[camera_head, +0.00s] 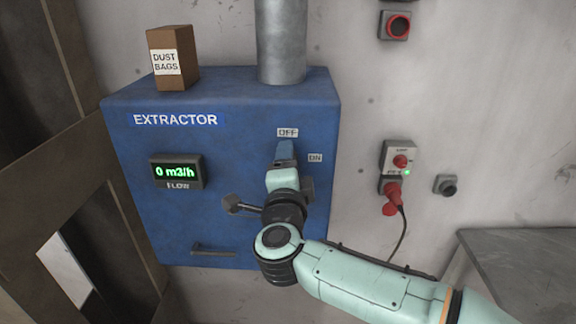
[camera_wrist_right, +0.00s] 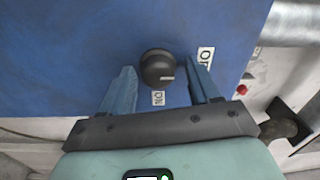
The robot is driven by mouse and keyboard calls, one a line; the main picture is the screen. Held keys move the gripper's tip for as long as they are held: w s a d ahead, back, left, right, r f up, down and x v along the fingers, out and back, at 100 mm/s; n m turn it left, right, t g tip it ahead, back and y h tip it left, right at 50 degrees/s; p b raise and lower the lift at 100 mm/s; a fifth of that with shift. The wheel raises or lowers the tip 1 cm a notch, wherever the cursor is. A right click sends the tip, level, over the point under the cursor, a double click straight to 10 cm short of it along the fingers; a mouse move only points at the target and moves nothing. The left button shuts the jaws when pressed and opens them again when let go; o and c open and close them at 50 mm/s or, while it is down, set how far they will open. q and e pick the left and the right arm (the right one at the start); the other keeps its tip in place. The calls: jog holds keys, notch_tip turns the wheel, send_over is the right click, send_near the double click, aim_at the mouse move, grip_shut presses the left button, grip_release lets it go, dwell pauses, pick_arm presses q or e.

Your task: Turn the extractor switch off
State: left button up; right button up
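The blue extractor box (camera_head: 230,100) carries an OFF label (camera_head: 288,132) and an ON label (camera_head: 315,157). My right gripper (camera_head: 284,146) is in front of the box just below OFF and hides the switch in the head view. In the right wrist view, the black round switch knob (camera_wrist_right: 158,66) shows between and beyond the open, empty fingers of this gripper (camera_wrist_right: 160,64). One label (camera_wrist_right: 205,57) is beside the right finger and the other (camera_wrist_right: 158,98) lies below the knob. A small pale mark is on the knob's lower right. My left gripper is out of view.
The flow display (camera_head: 176,171) reads 0 m3/h. A dust bags box (camera_head: 172,58) and a grey duct (camera_head: 282,40) stand on top. A socket with a red plug (camera_head: 392,190) and cable is on the wall at right. A grey table (camera_head: 525,265) is at lower right.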

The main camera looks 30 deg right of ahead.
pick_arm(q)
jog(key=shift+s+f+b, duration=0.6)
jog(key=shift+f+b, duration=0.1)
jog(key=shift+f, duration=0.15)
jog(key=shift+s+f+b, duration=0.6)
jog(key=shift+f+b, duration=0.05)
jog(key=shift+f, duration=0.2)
pick_arm(e)
jog(key=v, duration=1.3)
jog(key=shift+s, duration=0.2)
